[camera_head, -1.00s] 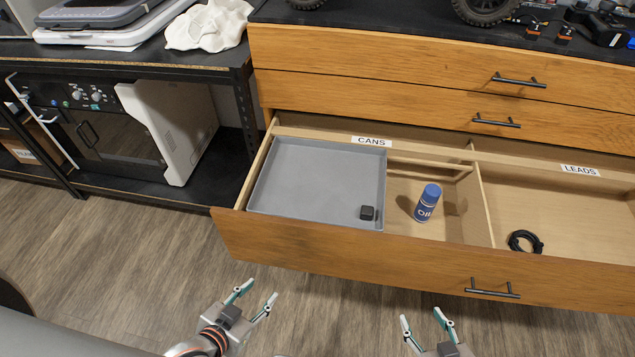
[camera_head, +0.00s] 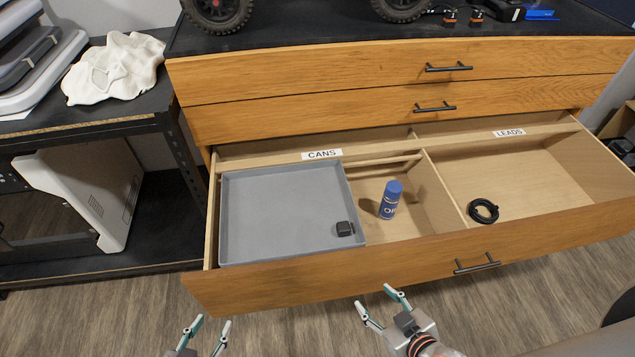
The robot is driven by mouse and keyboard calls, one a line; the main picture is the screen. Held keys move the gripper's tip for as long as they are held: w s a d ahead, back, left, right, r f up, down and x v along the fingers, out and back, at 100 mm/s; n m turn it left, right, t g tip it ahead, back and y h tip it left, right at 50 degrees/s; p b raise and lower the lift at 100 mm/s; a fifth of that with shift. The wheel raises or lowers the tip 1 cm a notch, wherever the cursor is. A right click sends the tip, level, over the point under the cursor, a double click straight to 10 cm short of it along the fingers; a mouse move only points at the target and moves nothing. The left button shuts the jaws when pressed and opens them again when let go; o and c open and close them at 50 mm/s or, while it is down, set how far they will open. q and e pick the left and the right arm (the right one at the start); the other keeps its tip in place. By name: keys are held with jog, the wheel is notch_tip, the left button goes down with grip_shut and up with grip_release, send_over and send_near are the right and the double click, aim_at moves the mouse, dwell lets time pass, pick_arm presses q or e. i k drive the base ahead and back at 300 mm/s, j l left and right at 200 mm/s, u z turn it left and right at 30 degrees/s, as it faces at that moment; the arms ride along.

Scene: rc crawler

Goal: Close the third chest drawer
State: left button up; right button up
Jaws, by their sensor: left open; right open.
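The third chest drawer (camera_head: 420,265) is pulled out, with a wooden front and a black bar handle (camera_head: 477,264) right of its middle. Inside are a grey tray (camera_head: 280,205) with a small black block (camera_head: 345,229), a blue can (camera_head: 390,199) and a coiled black lead (camera_head: 483,211). My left gripper (camera_head: 208,325) is open and empty, below and in front of the drawer's left end. My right gripper (camera_head: 375,297) is open and empty, in front of the drawer front, left of the handle. Neither visibly holds the drawer.
Two shut drawers (camera_head: 320,85) are above it, each with a black handle. Wheels of a vehicle (camera_head: 215,12) stand on the dark chest top. At left is a black shelf unit (camera_head: 100,130) with a white cloth (camera_head: 115,70). Wooden floor (camera_head: 90,320) lies clear in front.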

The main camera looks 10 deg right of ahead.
aim_at(554, 185)
jog(key=l+z, duration=0.5)
jog(key=l, duration=1.1)
